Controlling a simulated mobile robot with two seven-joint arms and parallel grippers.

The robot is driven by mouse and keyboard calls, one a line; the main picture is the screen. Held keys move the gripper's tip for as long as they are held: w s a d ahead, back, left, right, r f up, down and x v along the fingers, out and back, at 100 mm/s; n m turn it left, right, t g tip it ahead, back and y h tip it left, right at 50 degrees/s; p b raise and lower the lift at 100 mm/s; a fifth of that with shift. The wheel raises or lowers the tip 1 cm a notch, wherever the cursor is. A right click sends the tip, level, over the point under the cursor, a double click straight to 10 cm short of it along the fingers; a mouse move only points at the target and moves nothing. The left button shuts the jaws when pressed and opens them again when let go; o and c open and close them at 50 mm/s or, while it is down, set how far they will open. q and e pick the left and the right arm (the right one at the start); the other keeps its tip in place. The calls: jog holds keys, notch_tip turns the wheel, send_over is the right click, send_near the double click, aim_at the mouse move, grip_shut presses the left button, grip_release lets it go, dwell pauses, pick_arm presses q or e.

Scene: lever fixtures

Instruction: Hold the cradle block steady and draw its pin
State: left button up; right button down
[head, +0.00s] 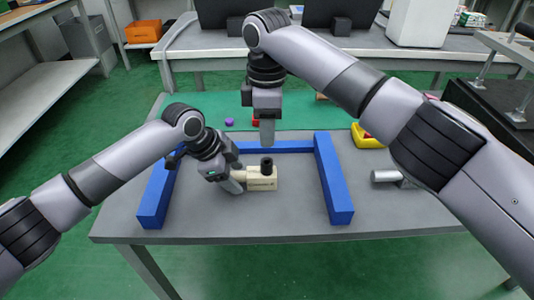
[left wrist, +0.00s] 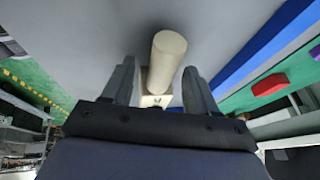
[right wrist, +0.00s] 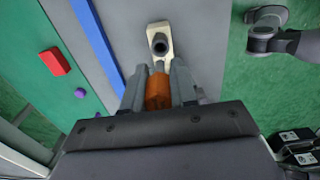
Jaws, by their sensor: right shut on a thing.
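The beige cradle block (head: 262,184) sits on the grey table inside a blue frame, with a black round socket (head: 267,164) on top. In the right wrist view the socket (right wrist: 160,45) shows a dark opening. My right gripper (head: 267,143) points down above the block, apart from it. It is shut on an orange-brown pin (right wrist: 158,92), seen in the right wrist view; in the head view the fingers hide the pin. My left gripper (head: 236,187) is at the block's left end. Its open fingers (left wrist: 160,72) stand either side of a beige cylindrical part (left wrist: 167,58), with gaps showing.
Blue bars (head: 333,180) stand left, right and behind the block. A yellow bin (head: 368,138) and a metal cylinder (head: 386,176) are on the right. A purple piece (head: 229,121) lies on the green mat behind. The table's front is clear.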

pick_arm(q)
jog(key=shift+r, duration=0.1)
jog(key=v, duration=1.2)
jog(key=shift+a, duration=0.1)
pick_arm(e)
jog(key=shift+a, duration=0.15)
